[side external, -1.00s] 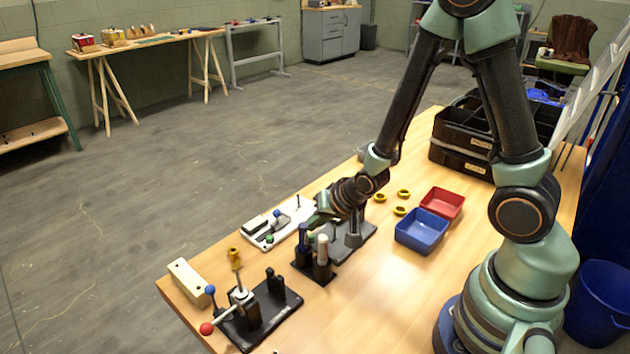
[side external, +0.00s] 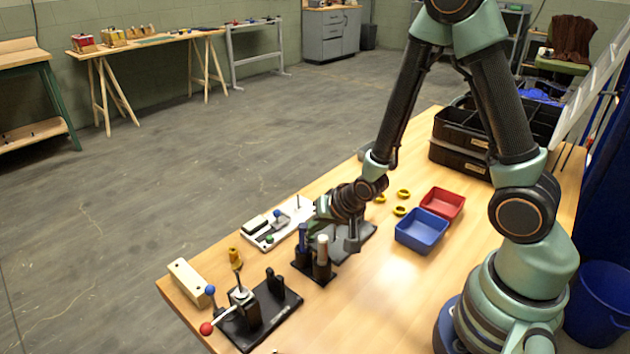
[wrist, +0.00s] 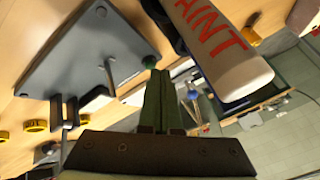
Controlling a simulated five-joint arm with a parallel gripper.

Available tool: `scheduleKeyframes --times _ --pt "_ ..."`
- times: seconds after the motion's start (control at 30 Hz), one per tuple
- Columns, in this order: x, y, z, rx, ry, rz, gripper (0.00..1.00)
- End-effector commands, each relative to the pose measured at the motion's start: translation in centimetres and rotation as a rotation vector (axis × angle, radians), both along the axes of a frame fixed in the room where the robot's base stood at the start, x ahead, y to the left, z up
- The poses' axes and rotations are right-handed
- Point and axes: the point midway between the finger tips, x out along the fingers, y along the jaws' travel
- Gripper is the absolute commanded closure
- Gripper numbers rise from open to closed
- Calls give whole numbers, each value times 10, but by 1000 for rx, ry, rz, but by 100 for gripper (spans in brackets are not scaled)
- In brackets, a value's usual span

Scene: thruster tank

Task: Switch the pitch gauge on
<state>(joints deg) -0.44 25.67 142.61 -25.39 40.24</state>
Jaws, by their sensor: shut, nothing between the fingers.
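My gripper (wrist: 162,80) is shut and empty, its green fingers together in the wrist view. In the side view my gripper (side external: 318,222) is low over the table, behind the markers. A white board (side external: 290,236) lies left of it, with a dark block, a blue-knobbed lever (side external: 277,214) and a green knob (side external: 269,239). In the wrist view a green knob (wrist: 150,61) shows just beyond the fingertips; I cannot tell whether they touch. No readable label identifies the pitch gauge, and its switch state cannot be told.
A white paint marker (wrist: 228,62) is close beside the fingers; it stands with a blue one in a dark holder (side external: 322,270). A grey plate (wrist: 85,55) with a post is nearby. A lever stand (side external: 245,305) is in front. Blue (side external: 422,232) and red (side external: 443,204) bins are right.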

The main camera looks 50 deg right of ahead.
Motion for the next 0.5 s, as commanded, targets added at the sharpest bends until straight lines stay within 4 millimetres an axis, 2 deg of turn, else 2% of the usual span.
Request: scheduleKeyframes --times 0.27,0.5 --pt "0 0 -2 0 0 0 100" --pt "0 0 5 0 0 0 100"
